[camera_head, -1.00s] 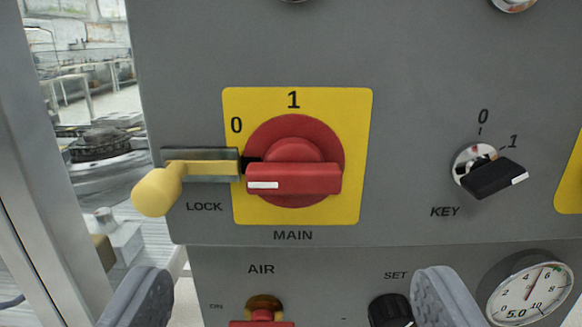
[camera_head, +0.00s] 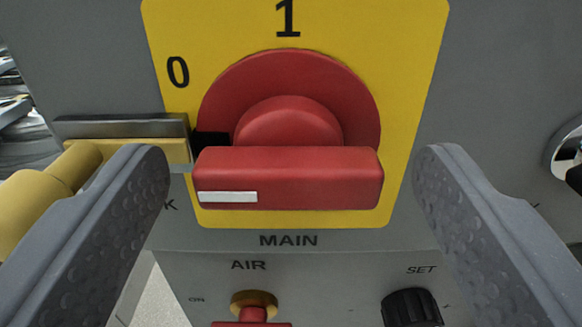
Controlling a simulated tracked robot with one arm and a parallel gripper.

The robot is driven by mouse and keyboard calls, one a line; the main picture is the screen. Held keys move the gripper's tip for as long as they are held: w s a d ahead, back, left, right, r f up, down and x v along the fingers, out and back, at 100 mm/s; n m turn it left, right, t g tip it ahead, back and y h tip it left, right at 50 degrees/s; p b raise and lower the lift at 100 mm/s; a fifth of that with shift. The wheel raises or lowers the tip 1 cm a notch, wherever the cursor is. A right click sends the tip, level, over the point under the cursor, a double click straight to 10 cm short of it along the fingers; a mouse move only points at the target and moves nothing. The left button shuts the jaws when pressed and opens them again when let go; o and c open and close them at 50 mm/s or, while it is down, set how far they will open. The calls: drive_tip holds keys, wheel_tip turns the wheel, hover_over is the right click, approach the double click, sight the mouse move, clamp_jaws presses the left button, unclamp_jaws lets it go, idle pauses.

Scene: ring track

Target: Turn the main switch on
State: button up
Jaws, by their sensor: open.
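The red main switch (camera_head: 288,178) sits on a yellow plate (camera_head: 415,60) marked 0 and 1, with MAIN printed below. Its handle lies horizontal, and the white mark is at its left end, on the 0 side. My gripper (camera_head: 291,175) is open, with one grey finger on each side of the handle. Gaps show between both fingers and the handle in the picture; the depth between them is hard to tell. The yellow-knobbed lock lever (camera_head: 65,178) lies at the left, its metal bar reaching toward the switch; the left finger partly covers the lock area.
Below are the AIR control (camera_head: 254,307) with a red part and the black SET knob (camera_head: 411,307). The KEY switch (camera_head: 568,155) is cut off at the right edge.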

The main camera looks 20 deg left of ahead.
drive_tip(key=c, duration=1)
